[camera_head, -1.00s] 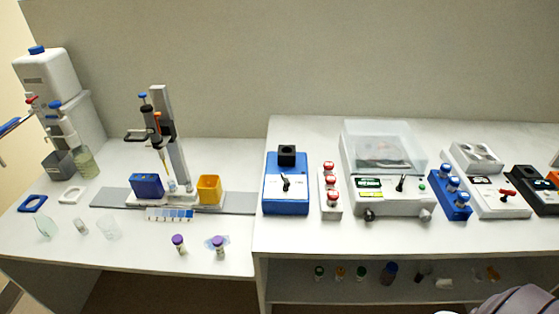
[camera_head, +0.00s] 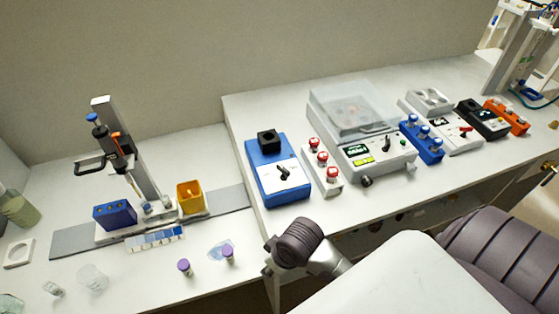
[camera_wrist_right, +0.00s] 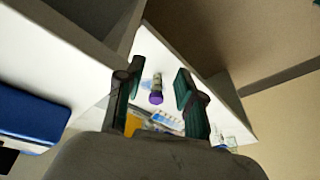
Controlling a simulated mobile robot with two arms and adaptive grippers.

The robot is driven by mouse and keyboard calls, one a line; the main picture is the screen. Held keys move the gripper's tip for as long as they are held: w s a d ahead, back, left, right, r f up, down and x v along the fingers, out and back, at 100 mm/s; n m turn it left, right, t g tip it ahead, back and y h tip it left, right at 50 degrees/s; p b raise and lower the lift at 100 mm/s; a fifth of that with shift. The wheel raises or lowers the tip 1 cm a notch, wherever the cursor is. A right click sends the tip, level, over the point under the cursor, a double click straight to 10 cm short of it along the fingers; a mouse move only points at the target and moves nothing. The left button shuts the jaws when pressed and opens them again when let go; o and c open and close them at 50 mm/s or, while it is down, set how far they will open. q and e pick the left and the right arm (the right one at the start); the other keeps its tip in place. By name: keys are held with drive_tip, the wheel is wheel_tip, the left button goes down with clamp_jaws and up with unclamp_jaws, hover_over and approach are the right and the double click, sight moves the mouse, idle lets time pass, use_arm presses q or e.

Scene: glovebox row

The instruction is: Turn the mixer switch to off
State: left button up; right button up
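The mixer is a blue box (camera_head: 268,150) with a black cup on top, standing at the left end of the raised bench in the head view. Its switch is a black knob (camera_head: 283,173) on the white front plate; the knob's pointer is slanted. My right gripper (camera_head: 267,257) is in front of and below the mixer, apart from it, partly hidden behind my wrist. A blue body at the left there (camera_wrist_right: 30,112) appears to be the mixer. My left gripper is out of view.
A block with red-capped knobs (camera_head: 323,166) stands just right of the mixer, then a clear-lidded machine (camera_head: 365,160). Purple-capped vials (camera_head: 228,254) stand on the lower left bench. A yellow container (camera_head: 190,197) and a blue rack (camera_head: 115,213) stand behind them.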

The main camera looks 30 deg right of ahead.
drive_tip(key=w+r, duration=0.2)
drive_tip(key=g+h, duration=0.2)
drive_tip(key=g, duration=0.1)
approach(284, 168)
drive_tip(key=shift+m, duration=0.4)
wheel_tip(284, 168, down, 7)
drive_tip(key=p, duration=0.4)
drive_tip(key=shift+s+d+f, duration=0.1)
drive_tip(key=shift+f, duration=0.15)
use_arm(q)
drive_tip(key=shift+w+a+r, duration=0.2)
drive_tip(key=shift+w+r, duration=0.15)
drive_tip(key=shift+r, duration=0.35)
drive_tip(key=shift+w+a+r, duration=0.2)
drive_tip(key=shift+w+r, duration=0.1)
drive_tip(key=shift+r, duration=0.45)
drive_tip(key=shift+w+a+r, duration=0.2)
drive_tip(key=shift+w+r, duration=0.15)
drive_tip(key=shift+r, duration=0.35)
use_arm(e)
drive_tip(key=shift+f, duration=0.75)
clamp_jaws()
